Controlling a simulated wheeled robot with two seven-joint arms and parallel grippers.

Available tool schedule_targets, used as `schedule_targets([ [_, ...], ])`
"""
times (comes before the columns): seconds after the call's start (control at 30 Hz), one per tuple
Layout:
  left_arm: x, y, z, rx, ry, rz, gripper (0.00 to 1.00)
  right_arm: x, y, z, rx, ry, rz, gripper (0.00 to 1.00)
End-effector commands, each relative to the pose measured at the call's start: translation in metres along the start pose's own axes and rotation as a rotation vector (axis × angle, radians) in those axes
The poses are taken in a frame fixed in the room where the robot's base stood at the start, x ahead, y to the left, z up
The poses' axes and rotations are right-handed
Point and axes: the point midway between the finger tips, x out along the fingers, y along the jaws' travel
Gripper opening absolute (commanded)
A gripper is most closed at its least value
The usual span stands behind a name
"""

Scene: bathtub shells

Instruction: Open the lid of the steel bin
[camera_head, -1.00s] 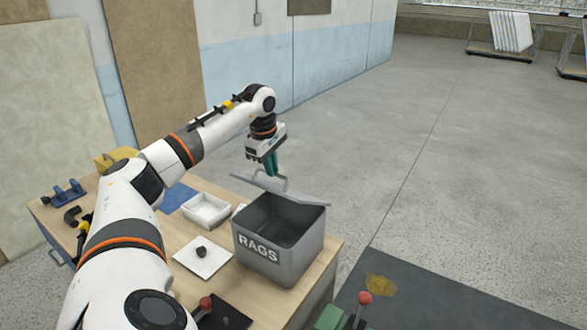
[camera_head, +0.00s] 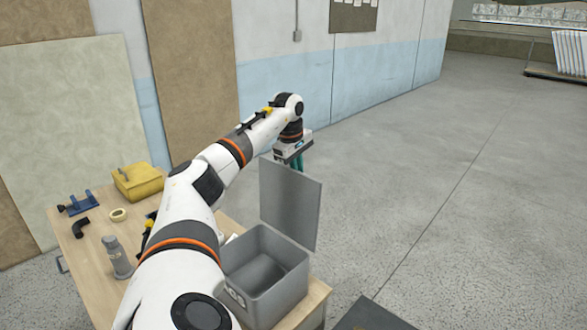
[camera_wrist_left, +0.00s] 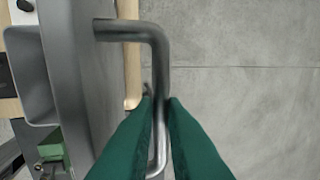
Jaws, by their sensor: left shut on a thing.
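The grey steel bin (camera_head: 277,296) stands on the wooden table, and its inside shows. Its lid (camera_head: 290,203) stands up, near upright, at the bin's far side. My left gripper (camera_head: 299,161) is behind the lid's upper edge, its fingers partly hidden by the lid. In the left wrist view the green fingers (camera_wrist_left: 159,106) are shut on the bent metal lid handle (camera_wrist_left: 128,31), with the lid (camera_wrist_left: 78,70) at their left. The bin's lettering is partly covered by my left arm. My right gripper is not in view.
The wooden table (camera_head: 94,255) holds a yellow box (camera_head: 138,183), a tape roll (camera_head: 118,214), a grey cylinder (camera_head: 117,257), a black elbow pipe (camera_head: 81,227) and a blue tool (camera_head: 78,203).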

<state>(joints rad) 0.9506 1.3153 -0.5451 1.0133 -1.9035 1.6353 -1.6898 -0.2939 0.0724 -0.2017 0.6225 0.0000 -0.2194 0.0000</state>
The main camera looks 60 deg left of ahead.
Motion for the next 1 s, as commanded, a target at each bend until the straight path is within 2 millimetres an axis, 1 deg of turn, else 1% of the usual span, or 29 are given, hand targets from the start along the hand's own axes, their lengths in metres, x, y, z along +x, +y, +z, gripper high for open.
schedule_targets([
  [0.03, 0.010, -0.002, -0.004, 0.002, 0.005, 0.021, 0.00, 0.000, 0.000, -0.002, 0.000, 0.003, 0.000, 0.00],
  [0.2, 0.017, -0.013, -0.003, 0.001, 0.003, 0.023, 0.00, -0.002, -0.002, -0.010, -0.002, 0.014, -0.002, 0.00],
  [0.43, 0.022, -0.020, -0.002, 0.002, 0.000, 0.025, 0.00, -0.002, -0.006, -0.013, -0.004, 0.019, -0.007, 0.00],
  [0.83, 0.022, -0.021, -0.002, 0.001, -0.001, 0.026, 0.00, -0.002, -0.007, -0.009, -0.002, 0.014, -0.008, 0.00],
  [0.87, 0.022, -0.021, -0.002, 0.001, -0.001, 0.026, 0.12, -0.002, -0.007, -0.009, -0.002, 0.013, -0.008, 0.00],
  [0.9, 0.022, -0.021, -0.002, 0.001, -0.001, 0.025, 0.19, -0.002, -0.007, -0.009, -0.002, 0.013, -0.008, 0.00],
  [1.0, 0.021, -0.021, -0.001, 0.001, -0.001, 0.021, 0.33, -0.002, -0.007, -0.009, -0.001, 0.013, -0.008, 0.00],
])
